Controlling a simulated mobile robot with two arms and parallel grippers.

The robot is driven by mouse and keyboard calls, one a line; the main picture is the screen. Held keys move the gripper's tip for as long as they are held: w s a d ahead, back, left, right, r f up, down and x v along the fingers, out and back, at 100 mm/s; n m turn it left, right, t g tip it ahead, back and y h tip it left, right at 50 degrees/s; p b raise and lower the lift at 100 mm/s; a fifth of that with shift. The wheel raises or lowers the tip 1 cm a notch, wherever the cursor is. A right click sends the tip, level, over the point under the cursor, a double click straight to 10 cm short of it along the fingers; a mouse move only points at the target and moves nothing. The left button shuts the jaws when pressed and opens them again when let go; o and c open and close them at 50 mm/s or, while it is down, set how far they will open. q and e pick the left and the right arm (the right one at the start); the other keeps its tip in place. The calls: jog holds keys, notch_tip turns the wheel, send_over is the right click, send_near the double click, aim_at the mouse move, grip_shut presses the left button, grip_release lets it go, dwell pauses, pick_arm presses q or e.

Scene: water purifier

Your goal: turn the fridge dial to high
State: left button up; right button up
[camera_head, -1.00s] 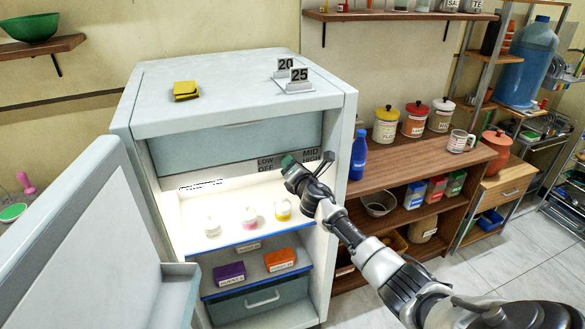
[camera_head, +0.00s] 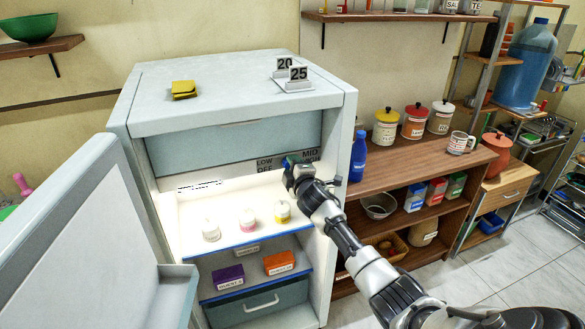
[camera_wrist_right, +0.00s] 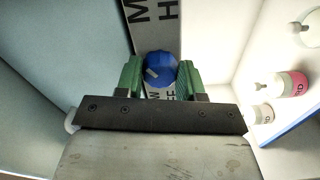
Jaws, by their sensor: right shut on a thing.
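The fridge dial (camera_wrist_right: 160,68) is a round blue knob on the label strip inside the open fridge (camera_head: 235,85). My right gripper (camera_wrist_right: 160,80) is at it, with one green finger on each side, shut on the knob. In the head view the right gripper (camera_head: 292,162) reaches the strip from the right and mostly covers the dial. The words LOW, OFF and MID show around it; HIGH is partly hidden. I cannot tell which setting the dial points to. My left gripper is not in view.
The fridge door (camera_head: 90,235) stands open at the left. Below the dial, a shelf holds jars (camera_head: 247,219), and purple (camera_head: 228,277) and orange (camera_head: 279,263) boxes lie lower. A wooden shelf unit (camera_head: 400,170) with a blue bottle (camera_head: 358,157) stands close on the right.

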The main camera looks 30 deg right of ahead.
jog(key=shift+f+m, duration=0.1)
jog(key=shift+m, duration=1.9)
jog(key=o, duration=0.9)
jog(key=b+v, duration=0.1)
jog(key=v, duration=0.9)
jog(key=shift+s+a, duration=0.2)
jog(key=shift+s, duration=0.15)
